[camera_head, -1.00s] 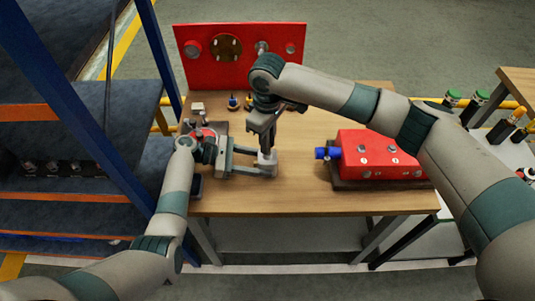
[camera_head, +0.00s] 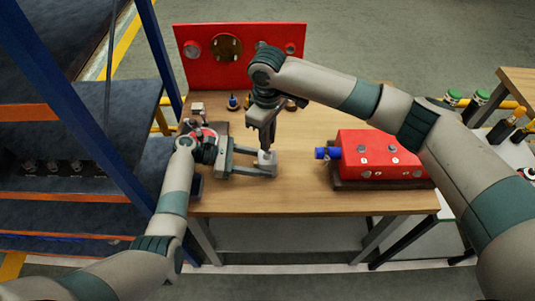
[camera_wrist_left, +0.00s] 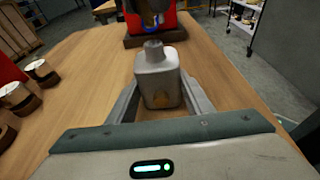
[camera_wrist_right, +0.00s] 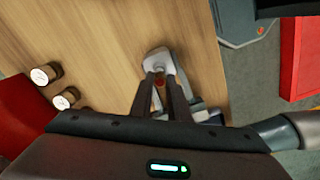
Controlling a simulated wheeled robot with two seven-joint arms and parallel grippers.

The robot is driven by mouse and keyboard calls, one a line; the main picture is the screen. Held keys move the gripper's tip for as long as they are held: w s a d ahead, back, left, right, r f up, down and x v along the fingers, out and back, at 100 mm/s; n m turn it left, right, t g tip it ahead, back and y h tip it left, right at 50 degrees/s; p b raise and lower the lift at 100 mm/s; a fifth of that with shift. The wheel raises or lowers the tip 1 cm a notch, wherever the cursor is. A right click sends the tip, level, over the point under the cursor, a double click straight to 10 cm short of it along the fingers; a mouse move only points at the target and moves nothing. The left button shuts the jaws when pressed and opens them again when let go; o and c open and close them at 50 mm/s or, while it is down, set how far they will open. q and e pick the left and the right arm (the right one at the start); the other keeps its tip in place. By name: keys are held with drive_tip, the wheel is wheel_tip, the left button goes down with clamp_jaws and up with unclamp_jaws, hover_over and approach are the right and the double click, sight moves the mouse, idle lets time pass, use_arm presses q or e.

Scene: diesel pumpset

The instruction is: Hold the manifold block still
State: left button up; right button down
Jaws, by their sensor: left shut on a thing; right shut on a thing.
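The manifold block is a small grey block (camera_head: 266,158) with a short round neck on top. It sits at the middle left of the wooden table. My left gripper (camera_head: 270,164) reaches in from the left with a finger along each side of it, shut on it. The left wrist view shows the block (camera_wrist_left: 160,82) upright between the fingers. My right gripper (camera_head: 267,146) points down just over the block. Its fingers (camera_wrist_right: 160,84) are shut close together, with a small reddish part between them. I cannot tell whether that part touches the block.
A red box with a blue port (camera_head: 382,158) stands on a dark base at the right. A red upright panel (camera_head: 242,58) stands at the back, with small round parts before it. A blue-framed shelf (camera_head: 140,120) is at the left. The table's front right is clear.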

drive_tip(key=shift+r, duration=1.75)
use_arm(q)
drive_tip(key=o, duration=1.5)
drive_tip(key=shift+o, duration=0.2)
drive_tip(key=shift+v, duration=3.75)
